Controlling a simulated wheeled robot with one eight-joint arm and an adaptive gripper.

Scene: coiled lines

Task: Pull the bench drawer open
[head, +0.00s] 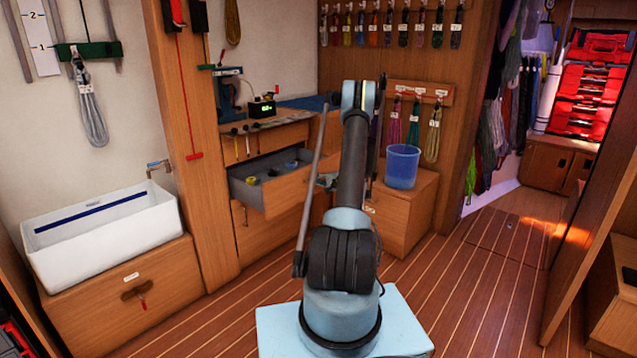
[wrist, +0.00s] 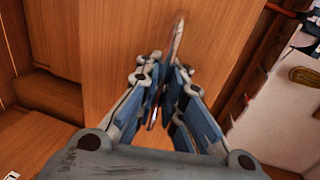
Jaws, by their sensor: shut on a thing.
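The bench drawer (head: 290,194) stands well out from the bench, with its grey inside and a few small items showing. In the wrist view its wooden front (wrist: 120,50) fills the upper middle. A pale metal handle (wrist: 179,32) stands out from that front, between my fingers. My gripper (wrist: 168,82) is shut on the handle, its blue fingers drawn close on either side. In the head view my arm hides most of the gripper and the handle.
A blue bucket (head: 402,166) stands on a low cabinet right of my arm. A white basin (head: 103,228) sits on a cabinet at left. A wooden post (head: 190,130) rises left of the drawer. The plank floor (head: 225,315) is clear in front of the bench.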

